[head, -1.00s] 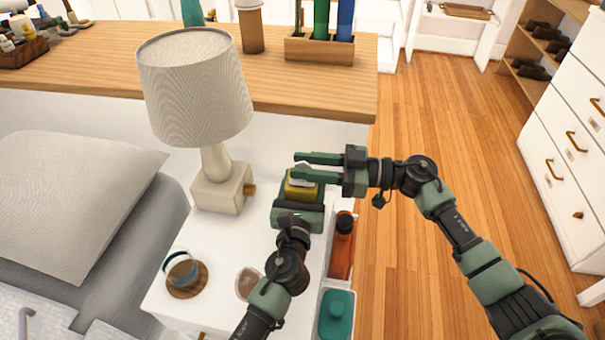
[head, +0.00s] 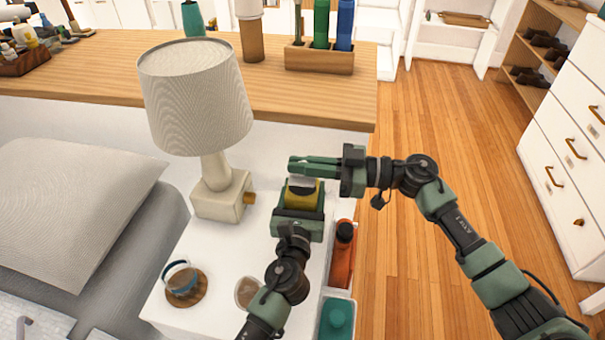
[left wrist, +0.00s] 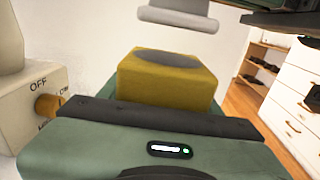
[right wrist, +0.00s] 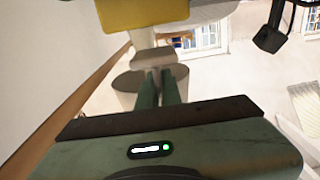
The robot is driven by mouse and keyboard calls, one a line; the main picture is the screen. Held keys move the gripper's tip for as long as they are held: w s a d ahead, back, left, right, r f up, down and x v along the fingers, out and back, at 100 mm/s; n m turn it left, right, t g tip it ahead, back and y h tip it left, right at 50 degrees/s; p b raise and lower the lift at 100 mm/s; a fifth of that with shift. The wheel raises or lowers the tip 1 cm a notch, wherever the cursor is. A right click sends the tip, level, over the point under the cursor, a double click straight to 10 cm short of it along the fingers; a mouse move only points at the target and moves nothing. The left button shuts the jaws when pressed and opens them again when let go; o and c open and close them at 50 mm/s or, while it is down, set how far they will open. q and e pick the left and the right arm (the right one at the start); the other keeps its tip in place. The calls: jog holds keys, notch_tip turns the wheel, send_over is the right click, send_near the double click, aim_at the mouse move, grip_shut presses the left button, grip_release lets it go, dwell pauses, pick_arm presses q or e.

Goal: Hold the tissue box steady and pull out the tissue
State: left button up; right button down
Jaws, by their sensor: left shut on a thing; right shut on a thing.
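In the left wrist view the box (left wrist: 165,85) shows a dark oval opening on top. My right gripper (head: 305,166) is shut above the box. It pinches the whitish tissue (head: 301,181). In the left wrist view the tissue (left wrist: 180,17) hangs above the box with a gap of wall between them. The tissue also shows at the fingertips in the right wrist view (right wrist: 153,62).
A lamp (head: 196,95) stands close on the left. A cup on a coaster (head: 182,280) sits at the table's front left. An orange bottle (head: 342,255) and a teal item (head: 337,318) are at the right edge. A wooden counter (head: 180,90) lies behind.

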notch_tip(320, 180, up, 8)
jog(key=shift+f, duration=0.2)
pick_arm(q)
jog(key=o, duration=1.6)
